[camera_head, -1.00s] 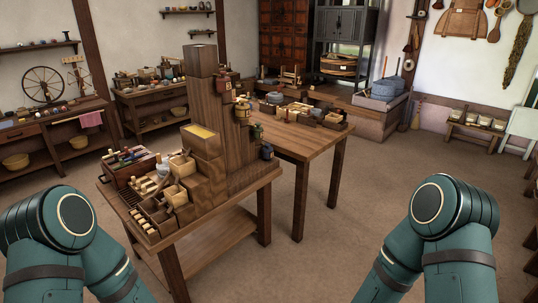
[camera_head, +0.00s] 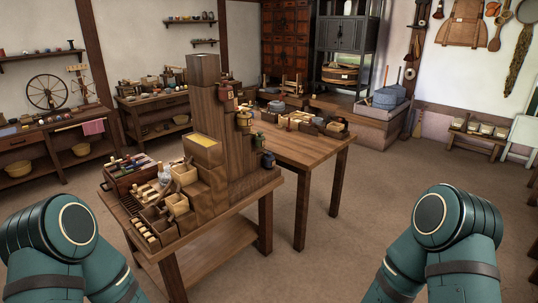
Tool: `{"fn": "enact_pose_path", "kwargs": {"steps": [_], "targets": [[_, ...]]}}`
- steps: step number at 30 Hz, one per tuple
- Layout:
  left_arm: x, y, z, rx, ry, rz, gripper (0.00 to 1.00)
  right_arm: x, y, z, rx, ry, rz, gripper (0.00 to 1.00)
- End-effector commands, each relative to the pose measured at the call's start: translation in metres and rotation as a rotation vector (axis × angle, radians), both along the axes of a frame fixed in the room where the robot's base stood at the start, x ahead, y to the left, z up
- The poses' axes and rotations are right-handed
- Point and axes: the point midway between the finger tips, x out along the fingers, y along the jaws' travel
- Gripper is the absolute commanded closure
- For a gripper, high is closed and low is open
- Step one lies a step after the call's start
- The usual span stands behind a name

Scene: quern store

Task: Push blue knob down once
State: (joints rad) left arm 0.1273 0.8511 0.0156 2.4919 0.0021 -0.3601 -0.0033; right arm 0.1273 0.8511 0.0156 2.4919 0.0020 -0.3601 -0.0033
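I cannot make out a blue knob for certain in the head view. My two teal arms show at the lower left and lower right, but neither gripper is in the picture.
The near table (camera_head: 215,222) holds wooden boxes (camera_head: 178,205) and a tray of bottles (camera_head: 128,172). A second table (camera_head: 318,143) adjoins it behind. A bench with a spinning wheel (camera_head: 47,88) stands at the left. Floor (camera_head: 385,175) is open at the right.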

Motion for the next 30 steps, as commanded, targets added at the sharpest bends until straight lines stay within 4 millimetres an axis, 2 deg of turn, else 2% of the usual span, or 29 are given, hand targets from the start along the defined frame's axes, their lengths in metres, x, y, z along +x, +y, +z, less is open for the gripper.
{"fn": "enact_pose_path", "kwargs": {"steps": [1, 2, 30], "targets": [[0.0000, 0.0000, 0.0000, 0.000, 0.000, 0.000, 0.53, 0.0000, 0.0000, 0.0000, 0.000, 0.000, 0.000, 0.89], [0.0000, 0.0000, 0.0000, 0.000, 0.000, 0.000, 0.53, 0.0000, 0.0000, 0.0000, 0.000, 0.000, 0.000, 1.00], [0.0000, 0.0000, 0.0000, 0.000, 0.000, 0.000, 0.53, 0.0000, 0.0000, 0.0000, 0.000, 0.000, 0.000, 1.00]]}}
